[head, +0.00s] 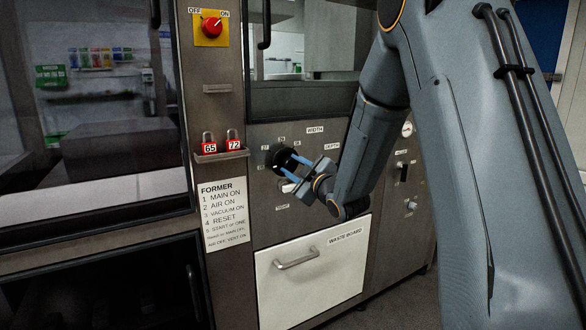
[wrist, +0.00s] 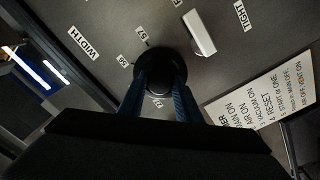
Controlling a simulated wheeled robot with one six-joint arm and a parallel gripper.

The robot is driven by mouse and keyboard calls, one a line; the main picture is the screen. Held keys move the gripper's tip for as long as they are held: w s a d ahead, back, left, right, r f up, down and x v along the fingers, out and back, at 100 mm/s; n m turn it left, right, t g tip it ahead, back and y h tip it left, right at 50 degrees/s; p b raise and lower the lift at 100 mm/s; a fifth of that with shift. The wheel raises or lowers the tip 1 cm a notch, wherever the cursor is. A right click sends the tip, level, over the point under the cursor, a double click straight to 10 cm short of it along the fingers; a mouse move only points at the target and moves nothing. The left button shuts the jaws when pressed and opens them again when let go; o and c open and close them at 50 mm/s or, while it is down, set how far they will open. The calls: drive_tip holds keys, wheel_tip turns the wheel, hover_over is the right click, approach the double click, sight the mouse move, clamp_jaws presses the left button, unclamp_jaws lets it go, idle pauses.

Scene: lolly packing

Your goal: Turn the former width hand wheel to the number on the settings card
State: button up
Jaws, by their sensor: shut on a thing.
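The black width hand wheel (head: 277,154) is on the grey machine panel, left of the WIDTH label (head: 315,129). In the wrist view the wheel (wrist: 160,60) is at upper centre, with small number labels around it that are hard to read with certainty. My gripper (head: 291,163) has its blue fingers on either side of the wheel's knob and is shut on it. The fingers (wrist: 160,88) also show in the wrist view, reaching the wheel from below. The wheel's pointer mark cannot be made out. No settings card can be identified.
A white lever (wrist: 199,33) is close to the wheel, by the TIGHT label (wrist: 242,15). A FORMER instruction card (head: 224,216) and red padlocks (head: 209,147) are at left. The waste board drawer (head: 312,272) with its protruding handle is below. A red switch (head: 212,26) is above.

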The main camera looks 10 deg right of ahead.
drive_tip(key=o, duration=1.1)
drive_tip(key=v, duration=0.8)
